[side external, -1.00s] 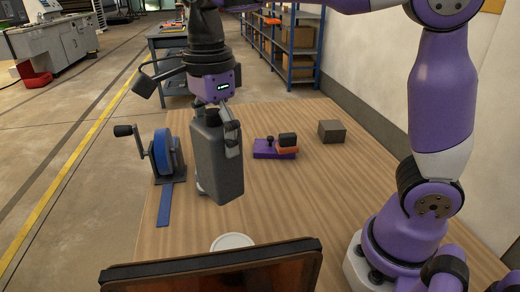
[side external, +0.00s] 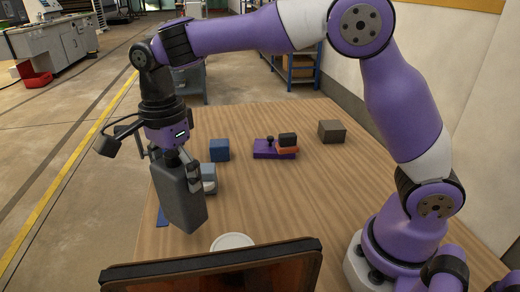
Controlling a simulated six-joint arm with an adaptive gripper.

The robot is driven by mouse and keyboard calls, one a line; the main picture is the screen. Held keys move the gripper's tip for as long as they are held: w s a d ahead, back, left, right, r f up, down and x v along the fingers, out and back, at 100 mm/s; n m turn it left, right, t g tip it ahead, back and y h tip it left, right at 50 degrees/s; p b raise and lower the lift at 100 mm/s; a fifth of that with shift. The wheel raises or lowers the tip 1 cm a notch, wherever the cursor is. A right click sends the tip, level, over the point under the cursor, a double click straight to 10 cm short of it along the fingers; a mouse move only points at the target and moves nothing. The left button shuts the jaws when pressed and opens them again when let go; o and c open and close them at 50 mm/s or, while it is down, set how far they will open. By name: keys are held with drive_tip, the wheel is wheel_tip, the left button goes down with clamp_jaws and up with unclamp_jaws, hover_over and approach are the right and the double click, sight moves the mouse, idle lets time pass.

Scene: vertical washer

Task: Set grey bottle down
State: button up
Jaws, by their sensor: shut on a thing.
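The grey bottle (side external: 181,203) hangs in my gripper (side external: 182,168), at the left side of the wooden table. My gripper is shut on the bottle's upper part from above. The bottle is a tall, boxy shape and leans slightly in the picture. Whether its bottom touches the table cannot be told. A white round disc (side external: 233,241) lies on the table to the right of and nearer than the bottle, partly covered by a dark-framed panel.
A blue block (side external: 219,150), a small pale object (side external: 209,182), a purple-based fixture (side external: 272,150) and a brown block (side external: 331,131) stand on the table (side external: 310,200). A blue strip (side external: 162,216) shows beside the bottle. The dark-framed panel (side external: 215,262) fills the front. The table's middle is clear.

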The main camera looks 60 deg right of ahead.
drive_tip(key=shift+w+d+f, duration=0.1)
drive_tip(key=shift+w+f, duration=0.05)
drive_tip(key=shift+f, duration=1.95)
drive_tip(key=shift+f, duration=0.15)
drive_tip(key=o, duration=1.1)
